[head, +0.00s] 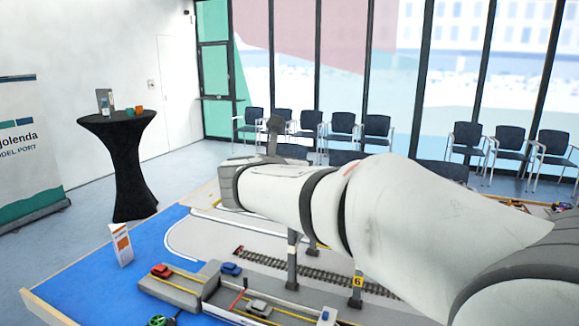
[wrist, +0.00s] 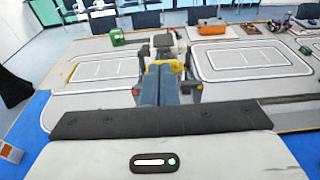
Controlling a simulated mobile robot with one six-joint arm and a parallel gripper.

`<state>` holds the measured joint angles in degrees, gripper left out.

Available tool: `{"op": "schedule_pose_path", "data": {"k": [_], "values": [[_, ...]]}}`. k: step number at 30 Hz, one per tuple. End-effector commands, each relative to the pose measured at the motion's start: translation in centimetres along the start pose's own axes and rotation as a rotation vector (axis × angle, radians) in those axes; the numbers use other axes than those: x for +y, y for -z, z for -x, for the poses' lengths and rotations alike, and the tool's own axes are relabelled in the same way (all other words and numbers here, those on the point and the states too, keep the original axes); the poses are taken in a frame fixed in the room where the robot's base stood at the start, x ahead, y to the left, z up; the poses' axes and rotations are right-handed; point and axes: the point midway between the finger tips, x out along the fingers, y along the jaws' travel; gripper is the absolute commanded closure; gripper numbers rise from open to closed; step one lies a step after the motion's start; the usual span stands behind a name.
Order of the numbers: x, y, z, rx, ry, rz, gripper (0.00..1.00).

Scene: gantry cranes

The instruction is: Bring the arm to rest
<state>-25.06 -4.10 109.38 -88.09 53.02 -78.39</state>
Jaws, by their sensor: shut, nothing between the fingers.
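My gripper (wrist: 158,76) shows in the wrist view as two blue-grey fingers side by side, shut with nothing between them. They point away over the port model. In the head view my white arm (head: 420,205) reaches from the lower right toward the middle left, above the table. My gripper cannot be made out there; the arm hides part of the model.
The model port table has a rail track (head: 320,272) and a grey quay with a red car (head: 161,271). A leaflet stand (head: 122,245) is on the blue area. A green box (wrist: 117,37) and an orange case (wrist: 212,26) lie farther off. A black standing table (head: 130,175) and chairs stand beyond.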

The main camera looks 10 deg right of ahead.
Motion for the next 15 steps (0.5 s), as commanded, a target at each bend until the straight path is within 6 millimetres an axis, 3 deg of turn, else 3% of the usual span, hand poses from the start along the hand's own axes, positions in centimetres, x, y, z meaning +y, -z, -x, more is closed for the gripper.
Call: {"op": "schedule_pose_path", "data": {"k": [5,10,15], "values": [[-3.7,2.5,0.1,0.103,0.068,-0.201,1.0],[-11.0,9.3,2.0,0.315,0.282,-0.714,1.0],[-16.6,16.8,6.3,0.474,0.597,-1.297,1.0]]}}
